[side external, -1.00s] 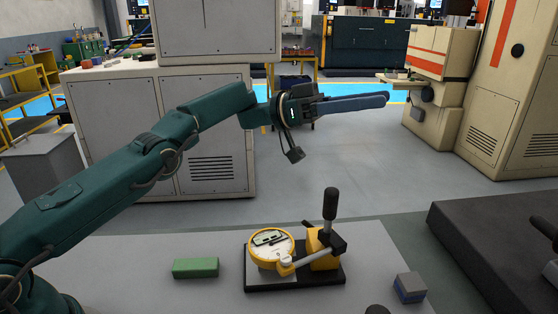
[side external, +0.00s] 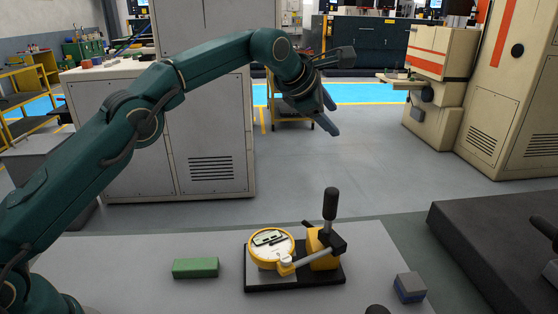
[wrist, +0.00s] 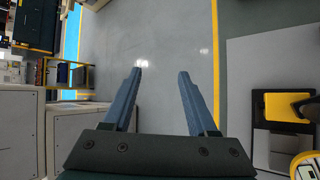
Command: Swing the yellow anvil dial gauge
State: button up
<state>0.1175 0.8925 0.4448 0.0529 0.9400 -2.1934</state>
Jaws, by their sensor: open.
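The yellow dial gauge (side external: 270,246) lies face up on a black base (side external: 262,284) on the grey table. A yellow block (side external: 322,249) and a black upright handle (side external: 330,206) stand at its right, with a silver arm (side external: 305,254) reaching toward the dial. In the wrist view the dial (wrist: 306,167) is cut off at the lower right corner, and the yellow block (wrist: 282,107) shows above it. My gripper (side external: 332,115) is high above and behind the gauge, tilted downward. Its blue fingers (wrist: 160,73) are apart with nothing between them.
A green block (side external: 196,268) lies left of the gauge, and a grey-blue block (side external: 409,287) lies at its right. A dark slab (side external: 500,250) is at the far right. Part of a dark round thing (side external: 377,310) shows at the bottom edge. Air around my gripper is clear.

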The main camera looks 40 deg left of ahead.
aim_at(331, 189)
jog(key=s+d+g+h, duration=0.1)
jog(key=s+d+g, duration=0.1)
jog(key=s, duration=0.2)
jog(key=s+d+f+g+h, duration=0.1)
jog(key=s+d+g, duration=0.1)
jog(key=s, duration=0.3)
jog(key=s+d+f+g+h, duration=0.1)
jog(key=s+d+g, duration=0.2)
jog(key=s, duration=0.2)
jog(key=shift+f+n+g, duration=0.25)
jog(key=shift+n+g, duration=0.05)
jog(key=shift+x, duration=2.55)
jog(key=shift+s, duration=0.1)
grip_shut()
